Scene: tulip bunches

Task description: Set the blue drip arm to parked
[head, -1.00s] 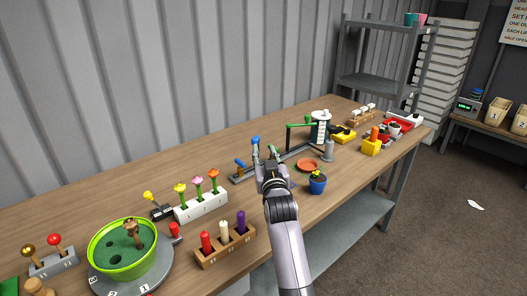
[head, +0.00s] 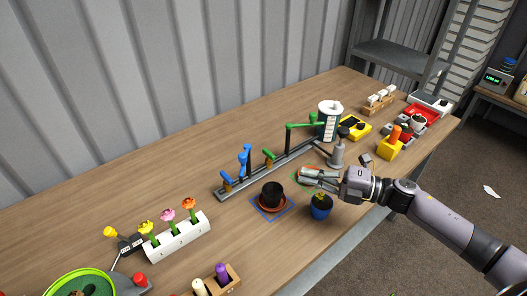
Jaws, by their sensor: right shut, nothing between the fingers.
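The blue drip arm (head: 244,158) stands on a grey rail (head: 267,171) in the middle of the table. It looks folded close to its upright post; its exact setting is hard to read. A blue lever (head: 225,175) on a tan base sits at the rail's near left end. My right gripper (head: 303,175) is shut and empty.
A green drip arm (head: 303,125) reaches towards a white-topped cylinder (head: 329,119), with a green lever (head: 268,154) beside it. A black pot (head: 272,191) stands inside a blue outline. A blue plant pot (head: 320,207) stands just below my gripper. Bare table lies behind the rail.

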